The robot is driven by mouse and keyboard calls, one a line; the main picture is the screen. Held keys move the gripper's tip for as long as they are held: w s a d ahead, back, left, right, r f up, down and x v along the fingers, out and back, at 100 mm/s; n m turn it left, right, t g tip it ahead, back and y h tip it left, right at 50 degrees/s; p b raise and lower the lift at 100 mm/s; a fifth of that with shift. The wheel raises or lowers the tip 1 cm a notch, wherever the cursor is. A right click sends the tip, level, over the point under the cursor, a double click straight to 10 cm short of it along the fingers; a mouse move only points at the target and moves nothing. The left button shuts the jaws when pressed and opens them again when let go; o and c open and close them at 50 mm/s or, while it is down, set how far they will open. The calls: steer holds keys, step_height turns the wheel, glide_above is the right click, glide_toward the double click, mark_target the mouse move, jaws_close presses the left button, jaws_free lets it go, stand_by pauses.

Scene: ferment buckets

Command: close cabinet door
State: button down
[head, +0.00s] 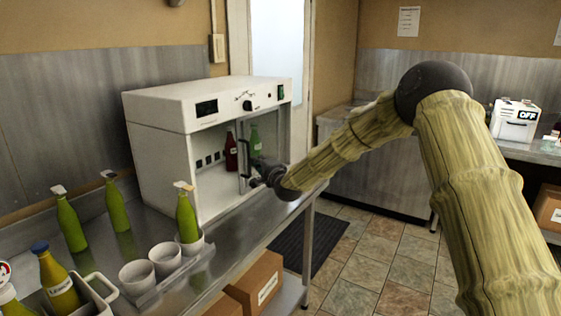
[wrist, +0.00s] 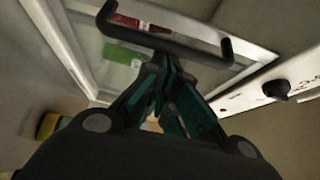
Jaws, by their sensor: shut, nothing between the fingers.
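The white cabinet (head: 160,115) stands on the steel counter against the wall. Its glass door (head: 275,137) is at the right of the opening and appears partly open; the left part of the opening is uncovered. The black door handle (head: 243,160) is near the door's free edge, and in the wrist view the handle (wrist: 165,42) crosses the top in front of the glass. My gripper (head: 255,179) is shut and empty, its tips (wrist: 162,66) close by the handle; I cannot tell whether they touch. A red bottle (head: 231,152) and a green bottle (head: 254,140) stand inside.
Several green bottles (head: 70,223) and white cups (head: 137,277) stand on the counter (head: 225,250) at left. Cardboard boxes (head: 258,282) sit underneath. The tiled floor (head: 365,265) to the right is mostly clear, with a dark mat (head: 308,243) beside the counter.

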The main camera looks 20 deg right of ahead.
steer(key=s+a+b, duration=0.3)
steer(key=s+a, duration=1.1)
steer(key=a, duration=0.2)
